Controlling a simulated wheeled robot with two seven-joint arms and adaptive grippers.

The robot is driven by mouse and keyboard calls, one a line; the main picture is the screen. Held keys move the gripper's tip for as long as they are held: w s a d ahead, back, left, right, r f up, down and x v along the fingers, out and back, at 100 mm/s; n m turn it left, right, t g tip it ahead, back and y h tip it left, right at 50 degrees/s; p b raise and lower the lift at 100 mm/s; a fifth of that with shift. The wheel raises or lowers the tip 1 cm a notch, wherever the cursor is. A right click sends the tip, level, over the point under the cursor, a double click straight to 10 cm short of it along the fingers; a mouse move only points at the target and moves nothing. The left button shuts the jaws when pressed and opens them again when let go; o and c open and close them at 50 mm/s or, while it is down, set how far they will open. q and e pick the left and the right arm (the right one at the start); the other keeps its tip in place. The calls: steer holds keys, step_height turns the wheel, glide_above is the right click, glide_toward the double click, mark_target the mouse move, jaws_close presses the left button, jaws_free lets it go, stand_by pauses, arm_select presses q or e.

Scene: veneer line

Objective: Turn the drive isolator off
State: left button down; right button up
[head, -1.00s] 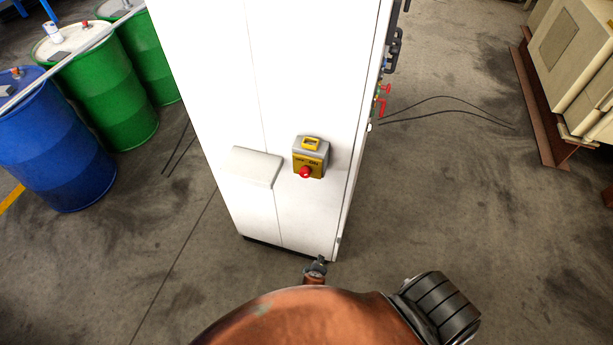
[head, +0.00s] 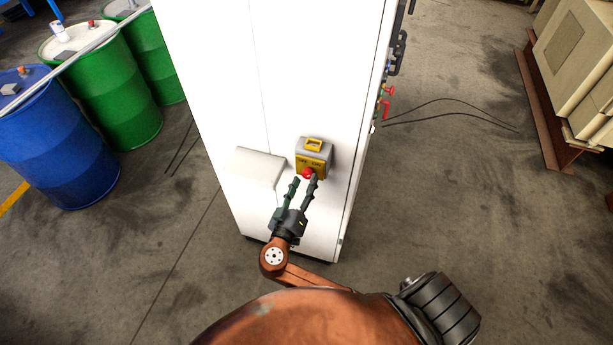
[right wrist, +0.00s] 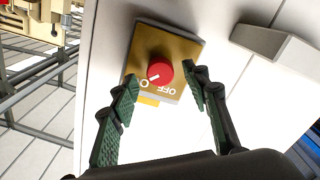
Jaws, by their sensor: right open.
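The drive isolator (head: 313,160) is a grey and yellow box on the front of a white cabinet, with a red round knob (head: 308,173) low on its face. In the right wrist view the red knob (right wrist: 160,71) has a white pointer mark and sits on a yellow plate (right wrist: 183,46) with OFF lettering. My right gripper (head: 303,180) is open, its two dark fingers pointing at the knob. In the right wrist view the right gripper's fingers (right wrist: 161,75) stand apart either side of the knob's near edge; contact does not show. My left gripper is not in view.
The white cabinet (head: 215,60) stands on a grey floor. A pale sloped ledge (head: 259,166) sticks out left of the isolator. Blue and green drums (head: 65,150) stand at the left. Red valve handles (head: 386,105) and thin cables are at the cabinet's right side.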

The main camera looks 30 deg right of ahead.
steer(key=shift+x, duration=1.4)
steer(key=shift+c, duration=0.4)
steer(key=c, duration=1.1)
